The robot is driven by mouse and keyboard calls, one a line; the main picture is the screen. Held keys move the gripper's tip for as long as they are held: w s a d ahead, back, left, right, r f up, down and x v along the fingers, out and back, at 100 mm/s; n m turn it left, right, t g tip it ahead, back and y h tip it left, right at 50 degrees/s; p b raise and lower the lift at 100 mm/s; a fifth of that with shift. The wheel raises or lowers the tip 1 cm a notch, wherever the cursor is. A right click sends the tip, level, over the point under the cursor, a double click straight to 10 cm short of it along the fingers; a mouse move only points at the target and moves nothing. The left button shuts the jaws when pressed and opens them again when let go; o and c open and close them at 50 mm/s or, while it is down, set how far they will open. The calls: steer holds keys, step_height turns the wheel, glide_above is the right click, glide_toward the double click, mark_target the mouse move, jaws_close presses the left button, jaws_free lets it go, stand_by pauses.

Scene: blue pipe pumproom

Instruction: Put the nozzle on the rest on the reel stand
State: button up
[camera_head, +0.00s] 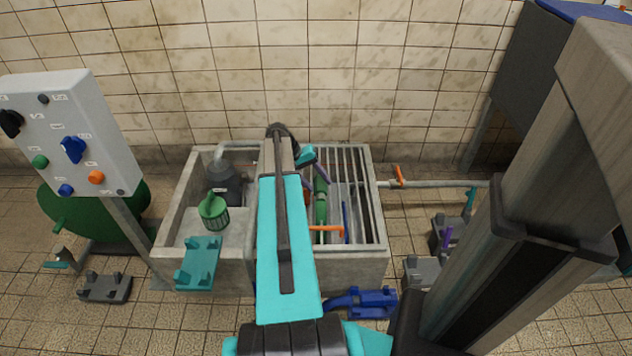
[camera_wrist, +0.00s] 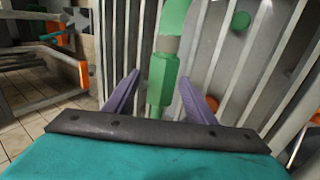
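A long green piece (camera_head: 321,205) lies along the barred top of the right concrete basin. It may be the nozzle, but I cannot tell for sure. In the wrist view it is a green hexagonal body (camera_wrist: 162,78) with a grey collar. My gripper (camera_head: 314,178) is over the bars at its far end. In the wrist view my gripper's purple fingers (camera_wrist: 160,75) are apart, one on each side of the green body, with gaps visible. A dark green round drum (camera_head: 90,212), perhaps the reel, stands at left, partly behind a panel. I cannot make out its rest.
A grey control panel (camera_head: 68,135) stands at left. The left basin (camera_head: 172,218) holds a green canister (camera_head: 213,211) and a dark bottle (camera_head: 226,182). An orange handle (camera_head: 327,229) crosses the bars. A blue block (camera_head: 372,302) and grey blocks (camera_head: 421,272) are on the floor.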

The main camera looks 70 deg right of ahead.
steer(key=shift+o, duration=0.3)
steer(key=shift+w+r, duration=0.1)
steer(key=p+v, duration=0.3)
steer(key=v, duration=1)
steer(key=shift+r, duration=0.25)
